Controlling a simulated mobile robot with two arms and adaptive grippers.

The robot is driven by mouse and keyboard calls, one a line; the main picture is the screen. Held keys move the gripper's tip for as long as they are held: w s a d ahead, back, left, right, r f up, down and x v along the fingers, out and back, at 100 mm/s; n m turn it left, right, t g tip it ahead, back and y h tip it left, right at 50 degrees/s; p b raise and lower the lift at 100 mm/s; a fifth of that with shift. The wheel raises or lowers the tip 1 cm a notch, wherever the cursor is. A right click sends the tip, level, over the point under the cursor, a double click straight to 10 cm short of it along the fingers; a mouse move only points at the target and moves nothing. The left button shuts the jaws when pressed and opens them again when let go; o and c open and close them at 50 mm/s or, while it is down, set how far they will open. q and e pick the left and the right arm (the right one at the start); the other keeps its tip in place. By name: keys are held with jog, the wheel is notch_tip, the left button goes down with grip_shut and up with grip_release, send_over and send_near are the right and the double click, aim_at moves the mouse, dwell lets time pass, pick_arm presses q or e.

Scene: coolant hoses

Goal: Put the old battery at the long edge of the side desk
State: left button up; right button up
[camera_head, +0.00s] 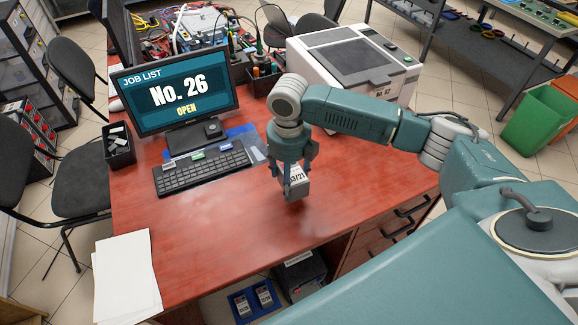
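My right gripper (294,168) comes in from the right and points down over the red desk (235,225). It is shut on a small grey battery (296,189) with a white label ending in "3/21". The battery is upright between the fingers, near the desk's front long edge, right of the keyboard. I cannot tell whether its bottom touches the desk top. My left gripper is not in view.
A monitor (178,92) reading "No. 26 OPEN", a keyboard (201,168), a black cup (119,147) and white papers (126,277) occupy the desk. A white printer-like machine (350,58) stands behind. A blue tray (244,304) with batteries sits below. The desk's middle is clear.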

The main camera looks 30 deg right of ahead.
jog(key=shift+w+f, duration=0.15)
jog(key=shift+f, duration=1.95)
jog(key=shift+f, duration=0.1)
jog(key=o, duration=1.9)
jog(key=shift+f, duration=0.1)
jog(key=shift+o, duration=0.2)
jog(key=shift+s, duration=0.2)
notch_tip(320, 180, up, 12)
jog(key=shift+r+b, duration=0.15)
jog(key=shift+b, duration=0.65)
